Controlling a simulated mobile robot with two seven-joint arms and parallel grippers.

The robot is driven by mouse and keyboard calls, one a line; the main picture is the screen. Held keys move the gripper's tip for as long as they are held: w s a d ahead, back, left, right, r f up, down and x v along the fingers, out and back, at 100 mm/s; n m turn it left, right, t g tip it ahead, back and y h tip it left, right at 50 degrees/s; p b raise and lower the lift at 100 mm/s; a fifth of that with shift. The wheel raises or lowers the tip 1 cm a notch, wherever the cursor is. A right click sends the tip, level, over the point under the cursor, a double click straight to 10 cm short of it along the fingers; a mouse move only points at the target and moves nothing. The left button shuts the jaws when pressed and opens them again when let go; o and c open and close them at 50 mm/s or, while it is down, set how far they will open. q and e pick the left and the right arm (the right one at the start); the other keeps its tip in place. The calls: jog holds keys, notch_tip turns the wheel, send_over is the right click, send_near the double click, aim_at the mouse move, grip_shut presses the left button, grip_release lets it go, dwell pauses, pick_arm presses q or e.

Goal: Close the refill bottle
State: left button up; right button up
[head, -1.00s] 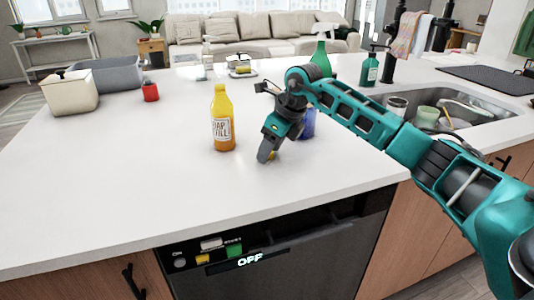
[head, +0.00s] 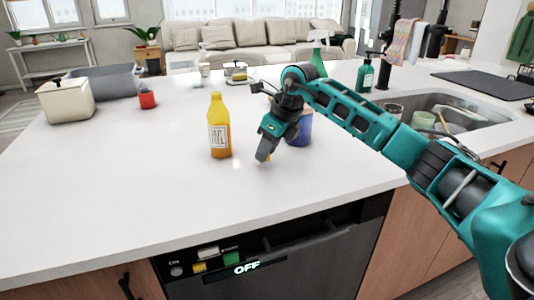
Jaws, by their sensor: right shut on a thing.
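The refill bottle (head: 219,128) stands upright on the white island counter, yellow at the top and orange below, with a white label. No separate cap can be made out on its narrow top. My right gripper (head: 265,156) points down just right of the bottle, apart from it and near the counter surface. It is shut on a small yellow piece (head: 268,151), mostly hidden by the fingers, which looks like the bottle's cap. My left gripper is not in view.
A blue cup (head: 303,128) stands partly hidden behind my right gripper. A green spray bottle (head: 319,59) and the sink (head: 452,105) are right. The front-left counter is clear.

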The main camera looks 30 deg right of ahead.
pick_arm(q)
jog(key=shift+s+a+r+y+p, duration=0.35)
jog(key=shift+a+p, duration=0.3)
jog(key=shift+p, duration=0.55)
pick_arm(e)
notch_tip(320, 180, up, 18)
jog(key=shift+r, duration=0.2)
jog(key=shift+a+f, duration=0.1)
